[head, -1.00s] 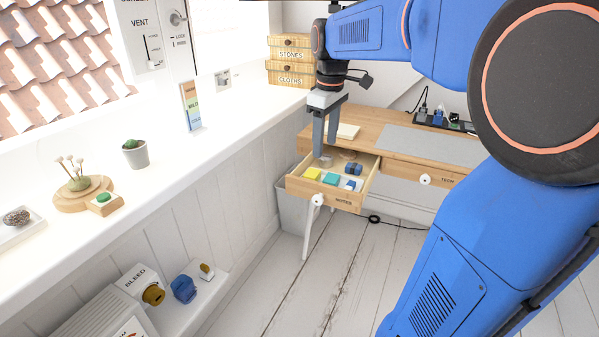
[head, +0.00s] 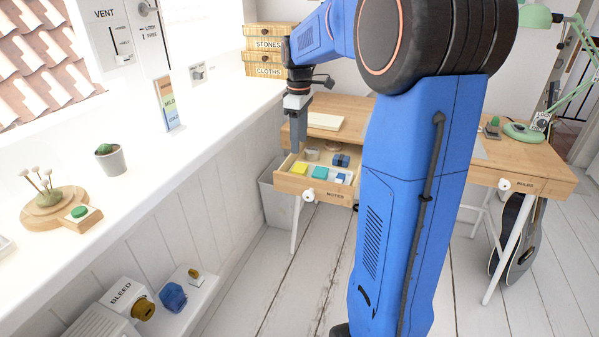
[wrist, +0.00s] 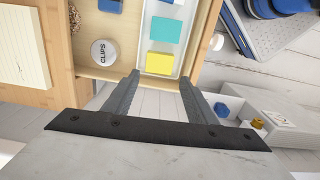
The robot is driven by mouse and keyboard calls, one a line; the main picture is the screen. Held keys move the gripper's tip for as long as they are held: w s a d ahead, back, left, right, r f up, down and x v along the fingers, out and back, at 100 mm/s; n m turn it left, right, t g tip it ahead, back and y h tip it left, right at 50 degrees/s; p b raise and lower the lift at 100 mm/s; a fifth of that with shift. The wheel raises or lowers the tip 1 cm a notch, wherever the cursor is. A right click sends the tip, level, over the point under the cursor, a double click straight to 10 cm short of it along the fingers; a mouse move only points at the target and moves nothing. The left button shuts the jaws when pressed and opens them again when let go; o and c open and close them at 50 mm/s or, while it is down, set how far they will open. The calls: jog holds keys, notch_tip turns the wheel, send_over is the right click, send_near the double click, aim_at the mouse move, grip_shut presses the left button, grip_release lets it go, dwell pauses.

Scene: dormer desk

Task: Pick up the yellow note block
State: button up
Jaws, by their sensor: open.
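The yellow note block (head: 299,169) lies in the open desk drawer (head: 316,191) marked NOTES, at its left end. In the wrist view the yellow note block (wrist: 159,62) lies in a white tray, just beyond my fingertips and beside a teal block (wrist: 166,30). My gripper (head: 297,150) points down over the drawer's left side, above and to the left of the yellow block. In the wrist view my gripper (wrist: 161,76) is open, with nothing between its fingers.
A round CLIPS tin (wrist: 103,52) sits left of the tray in the drawer. Blue blocks (head: 341,160) lie to the right in the drawer. The white sill (head: 215,105) runs along the left. A cream pad (head: 325,121) lies on the desk.

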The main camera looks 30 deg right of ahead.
aim_at(300, 167)
jog(key=shift+d+f, duration=0.1)
jog(key=shift+f, duration=4.6)
jog(key=c, duration=0.7)
